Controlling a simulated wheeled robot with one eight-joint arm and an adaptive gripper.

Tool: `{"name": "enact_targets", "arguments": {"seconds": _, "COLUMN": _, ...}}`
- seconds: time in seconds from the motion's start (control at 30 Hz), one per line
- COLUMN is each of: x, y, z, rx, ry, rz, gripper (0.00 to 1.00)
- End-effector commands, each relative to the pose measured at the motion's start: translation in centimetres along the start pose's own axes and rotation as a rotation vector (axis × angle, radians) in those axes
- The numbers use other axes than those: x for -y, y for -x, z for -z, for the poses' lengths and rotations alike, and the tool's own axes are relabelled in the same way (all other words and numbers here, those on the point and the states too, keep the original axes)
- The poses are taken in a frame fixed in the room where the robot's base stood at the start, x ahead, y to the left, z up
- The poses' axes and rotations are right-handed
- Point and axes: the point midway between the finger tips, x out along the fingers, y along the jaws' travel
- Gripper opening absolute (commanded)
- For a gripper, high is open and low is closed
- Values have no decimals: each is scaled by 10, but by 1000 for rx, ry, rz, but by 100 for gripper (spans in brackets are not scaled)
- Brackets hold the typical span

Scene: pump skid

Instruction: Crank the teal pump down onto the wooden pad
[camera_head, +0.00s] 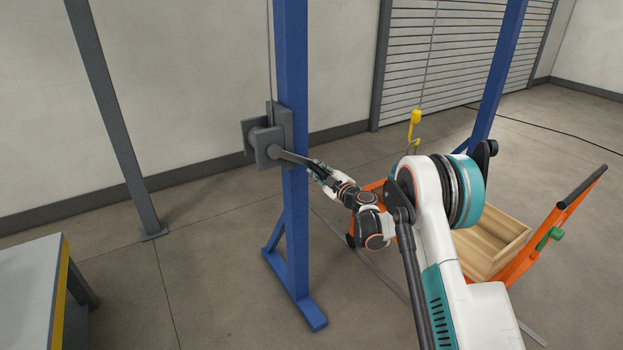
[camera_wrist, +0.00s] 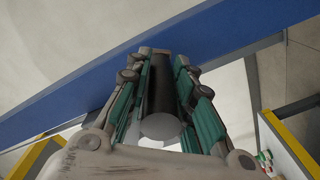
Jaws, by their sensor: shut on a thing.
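A grey winch (camera_head: 270,140) is mounted on the blue post, with a crank arm (camera_head: 290,157) reaching out to the right. My gripper (camera_head: 316,168) is at the outer end of this crank. In the wrist view my gripper (camera_wrist: 163,60) is shut around the dark cylindrical crank handle (camera_wrist: 161,95), whose pale round end faces the camera. A yellow hook block (camera_head: 415,118) hangs on a cable at right.
An orange cart (camera_head: 530,250) stands at right, with an open wooden box (camera_head: 495,235) beside my arm. Blue gantry posts (camera_head: 292,215) rise left and right. A grey bench (camera_head: 35,290) with a yellow edge is at lower left. The floor between bench and post is clear.

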Motion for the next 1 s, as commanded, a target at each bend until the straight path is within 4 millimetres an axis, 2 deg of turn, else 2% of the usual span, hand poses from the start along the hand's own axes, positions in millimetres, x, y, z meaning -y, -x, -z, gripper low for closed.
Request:
{"name": "enact_targets", "arguments": {"seconds": 0.03, "x": -20, "y": 0, "z": 1, "rx": 6, "ry": -32, "rz": -16, "gripper": 0}}
{"name": "enact_targets", "arguments": {"seconds": 0.5, "x": -84, "y": 0, "z": 34, "rx": 4, "ry": -31, "rz": -14, "gripper": 0}}
{"name": "enact_targets", "arguments": {"seconds": 0.7, "x": -104, "y": 0, "z": 54, "rx": 3, "ry": 157, "rz": -12, "gripper": 0}}
{"name": "enact_targets", "arguments": {"seconds": 1.0, "x": -120, "y": 0, "z": 82, "rx": 2, "ry": 384, "rz": -9, "gripper": 0}}
